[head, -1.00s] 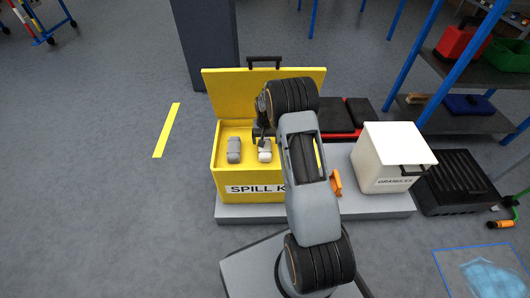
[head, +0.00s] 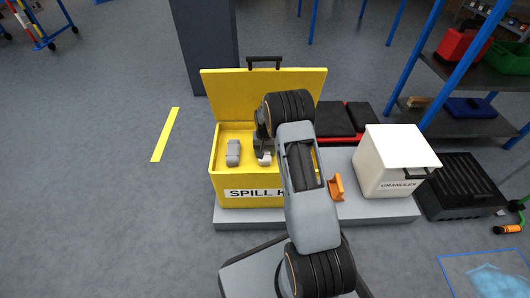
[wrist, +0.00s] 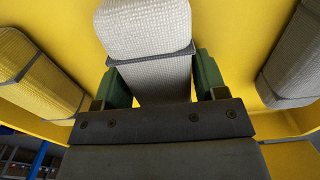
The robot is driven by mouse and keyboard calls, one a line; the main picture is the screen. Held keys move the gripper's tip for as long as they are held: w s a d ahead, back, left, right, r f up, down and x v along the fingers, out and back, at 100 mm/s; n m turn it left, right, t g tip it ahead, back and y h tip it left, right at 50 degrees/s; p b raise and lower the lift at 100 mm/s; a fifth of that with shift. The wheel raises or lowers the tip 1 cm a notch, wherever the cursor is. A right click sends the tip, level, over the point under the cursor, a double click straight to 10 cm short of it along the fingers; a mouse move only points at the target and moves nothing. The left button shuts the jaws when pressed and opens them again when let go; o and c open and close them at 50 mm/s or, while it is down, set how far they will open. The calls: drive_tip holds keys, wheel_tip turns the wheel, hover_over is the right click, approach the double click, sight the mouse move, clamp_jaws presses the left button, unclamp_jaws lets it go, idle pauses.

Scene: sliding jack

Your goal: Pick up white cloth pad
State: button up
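The white cloth pad (head: 265,158) is a rolled, textured pad with a grey band, inside the open yellow spill kit box (head: 218,178). In the wrist view the pad (wrist: 150,35) stands between the two green fingers of my gripper (wrist: 163,82). One finger is on each side, close against it. I cannot see a clear gap, nor whether the fingers press on it. In the head view my gripper (head: 263,146) is down in the box, partly hidden by my arm. A grey pad (head: 233,153) lies to its left; in the wrist view a grey pad (wrist: 293,60) is at the right.
A yellow pad (wrist: 38,75) is at the left in the wrist view. The box's raised lid (head: 235,95) stands behind. A white granules bin (head: 395,165) and an orange object (head: 336,187) are to the right.

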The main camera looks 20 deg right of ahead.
drive_tip(key=c, duration=0.6)
drive_tip(key=shift+o, duration=0.2)
drive_tip(key=shift+r+p, duration=0.3)
drive_tip(key=shift+r, duration=0.35)
wheel_tip(320, 180, up, 2)
drive_tip(key=shift+r+p, duration=0.25)
drive_tip(key=shift+p, duration=0.3)
drive_tip(key=s+r+p, duration=0.1)
drive_tip(key=s+a+r+p, duration=0.1)
drive_tip(key=r, duration=0.1)
drive_tip(key=s+r+p, duration=0.1)
drive_tip(key=s+r, duration=0.1)
drive_tip(key=shift+s+a+r, duration=0.1)
drive_tip(key=shift+a+r, duration=0.1)
drive_tip(key=shift+a, duration=0.05)
drive_tip(key=s+a+r+p, duration=0.3)
drive_tip(key=s, duration=0.6)
drive_tip(key=shift+r, duration=0.4)
drive_tip(key=shift+a, duration=0.1)
